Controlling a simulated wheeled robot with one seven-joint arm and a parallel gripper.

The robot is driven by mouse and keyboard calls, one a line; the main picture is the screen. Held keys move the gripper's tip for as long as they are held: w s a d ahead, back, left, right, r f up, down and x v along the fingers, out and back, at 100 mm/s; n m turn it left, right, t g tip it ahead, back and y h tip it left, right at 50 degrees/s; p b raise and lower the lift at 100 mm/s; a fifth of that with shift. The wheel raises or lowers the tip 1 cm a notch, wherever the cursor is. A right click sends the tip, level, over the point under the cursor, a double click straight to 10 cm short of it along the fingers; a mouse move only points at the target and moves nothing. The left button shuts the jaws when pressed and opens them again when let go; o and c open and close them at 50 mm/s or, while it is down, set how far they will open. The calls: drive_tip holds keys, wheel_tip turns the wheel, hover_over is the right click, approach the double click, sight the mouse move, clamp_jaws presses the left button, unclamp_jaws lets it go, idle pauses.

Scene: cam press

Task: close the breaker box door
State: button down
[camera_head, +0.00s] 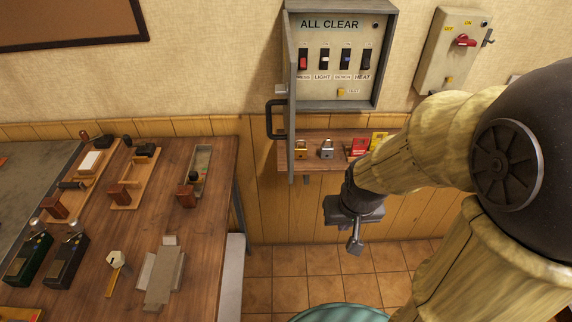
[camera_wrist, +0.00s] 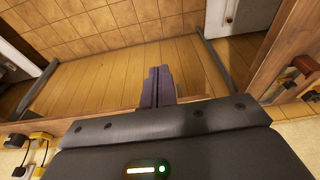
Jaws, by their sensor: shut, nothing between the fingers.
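The breaker box (camera_head: 383,60) is on the wall at upper centre in the head view, with an "ALL CLEAR" panel and several switches showing. Its grey door (camera_head: 291,75) stands open at the left side, swung out towards me and seen nearly edge-on. A dark bar handle (camera_head: 270,118) sticks out on the door's left side. My gripper (camera_head: 355,246) hangs below and to the right of the door, apart from it, in front of the lower wall. In the wrist view my gripper's fingers (camera_wrist: 159,84) are together and empty. The door is not clearly seen in the wrist view.
A shelf (camera_head: 343,157) under the box holds padlocks (camera_head: 327,149) and red and yellow tags (camera_head: 357,147). A second box with a red switch (camera_head: 451,48) is at right. A wooden workbench (camera_head: 206,240) with tools fills the left. A teal round thing (camera_head: 338,313) is at bottom.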

drive_tip(key=w+a+r+n+t+h, duration=0.1)
drive_tip(key=w+a+n+t+h, duration=0.1)
drive_tip(key=a, duration=0.6)
drive_tip(key=w+a+r+n+t+h, duration=0.1)
drive_tip(key=a+n+t+h, duration=0.3)
drive_tip(key=a, duration=0.5)
drive_tip(key=w+a+r+n+t+h, duration=0.2)
drive_tip(key=w+a+t+h, duration=0.1)
drive_tip(key=a+h, duration=0.4)
drive_tip(key=shift+w+a+n+t, duration=0.4)
drive_tip(key=shift+a+t, duration=0.1)
drive_tip(key=shift+a, duration=0.15)
drive_tip(key=shift+r, duration=0.1)
